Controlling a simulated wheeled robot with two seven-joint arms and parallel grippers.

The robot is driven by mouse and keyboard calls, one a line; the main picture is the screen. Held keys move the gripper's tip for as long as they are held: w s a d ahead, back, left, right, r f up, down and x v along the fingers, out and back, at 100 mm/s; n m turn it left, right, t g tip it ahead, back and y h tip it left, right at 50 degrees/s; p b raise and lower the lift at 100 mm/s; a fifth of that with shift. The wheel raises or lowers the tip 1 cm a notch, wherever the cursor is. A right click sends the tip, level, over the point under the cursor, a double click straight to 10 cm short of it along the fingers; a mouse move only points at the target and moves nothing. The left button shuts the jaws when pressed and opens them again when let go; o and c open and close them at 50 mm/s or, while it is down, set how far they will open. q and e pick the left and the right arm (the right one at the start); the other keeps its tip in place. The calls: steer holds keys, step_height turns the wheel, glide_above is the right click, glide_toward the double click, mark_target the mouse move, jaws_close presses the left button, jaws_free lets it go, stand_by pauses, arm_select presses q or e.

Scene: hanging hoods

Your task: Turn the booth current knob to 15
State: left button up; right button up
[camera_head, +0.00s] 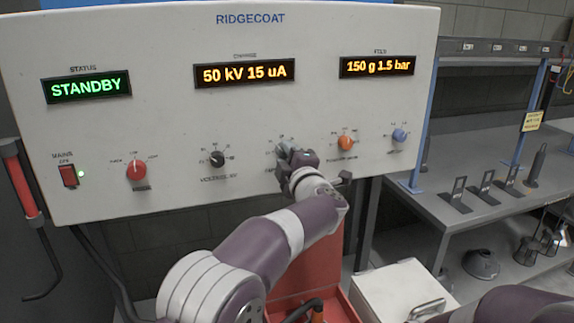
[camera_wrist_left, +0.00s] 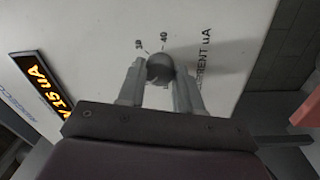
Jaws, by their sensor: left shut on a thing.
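The current knob, a dark round knob (camera_wrist_left: 160,67), sits on the white RIDGECOAT panel (camera_head: 330,30) beside printed lettering that ends in "RRENT uA". My left gripper (camera_head: 289,155) is at this knob and hides most of it in the head view. In the left wrist view the two fingers of my left gripper (camera_wrist_left: 158,77) are shut on the knob, one on each side. The charge display (camera_head: 244,73) reads "50 kV 15 uA". The knob's pointer is not clear to me. My right gripper is out of view.
A black voltage knob (camera_head: 217,159) is left of my gripper and an orange knob (camera_head: 345,143) is right of it. A red knob (camera_head: 137,170), a blue knob (camera_head: 399,135) and a mains switch (camera_head: 68,176) share the panel. A grey bench (camera_head: 440,207) stands right.

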arm_select(q)
steer(key=shift+f+n+b, duration=0.2)
steer(key=shift+n+b, duration=0.15)
steer(key=shift+n, duration=0.25)
steer(key=o, duration=1)
steer(key=shift+r, duration=0.15)
steer(key=shift+o, duration=0.2)
steer(key=shift+s, duration=0.1)
steer(key=b+v, duration=0.3)
steer(key=v, duration=0.9)
steer(key=shift+s+d, duration=0.15)
steer(key=shift+s, duration=0.1)
